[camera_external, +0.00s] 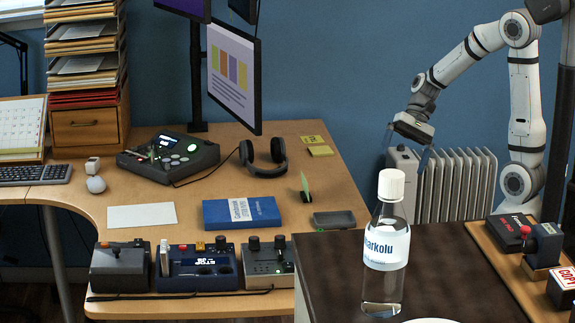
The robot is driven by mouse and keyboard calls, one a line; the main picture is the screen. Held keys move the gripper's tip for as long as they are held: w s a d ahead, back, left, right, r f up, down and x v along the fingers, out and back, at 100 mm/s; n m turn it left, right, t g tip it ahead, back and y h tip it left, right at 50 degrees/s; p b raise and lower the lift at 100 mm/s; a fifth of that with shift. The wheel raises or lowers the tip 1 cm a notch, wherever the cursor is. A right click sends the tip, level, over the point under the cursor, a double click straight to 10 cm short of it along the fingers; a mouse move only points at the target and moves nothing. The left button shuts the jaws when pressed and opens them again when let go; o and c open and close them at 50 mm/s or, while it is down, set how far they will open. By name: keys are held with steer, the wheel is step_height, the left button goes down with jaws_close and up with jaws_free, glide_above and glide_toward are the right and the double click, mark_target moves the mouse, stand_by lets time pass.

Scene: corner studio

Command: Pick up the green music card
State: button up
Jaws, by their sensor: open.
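A thin green card (305,186) stands nearly edge-on toward the right side of the wooden desk, in what looks like a small dark holder. Any music marking on it is too small to tell. My gripper (406,148) is open and empty, pointing down. In the picture it is to the right of the card and higher, in front of the radiator and clear of the card.
A clear bottle (383,290) with a white cap stands on the dark tabletop (450,270) in front. A blue book (241,211), a dark tray (334,220), headphones (263,165) and yellow notes (320,151) surround the card. A monitor (233,80) overhangs the desk; a radiator (460,180) stands behind.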

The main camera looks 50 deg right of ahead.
steer(key=w+a+f+m+t+y+b, duration=0.1)
steer(key=w+a+f+m+y, duration=0.1)
steer(key=w+f+m+y, duration=0.3)
steer(key=m+t+b, duration=0.5)
steer(key=m+t, duration=0.6)
steer(key=m, duration=0.2)
glide_toward(306, 188)
steer(key=shift+w+d+f+y, duration=0.1)
steer(key=shift+w+d+y, duration=0.2)
steer(key=shift+w+d, duration=0.45)
steer(key=shift+w+m+t, duration=0.25)
steer(key=shift+m+t, duration=0.05)
steer(key=x, duration=0.7)
steer(key=shift+w+a+p, duration=0.15)
steer(key=shift+w+p, duration=0.1)
steer(key=shift+p, duration=0.1)
steer(key=shift+c, duration=0.4)
steer(key=c, duration=0.6)
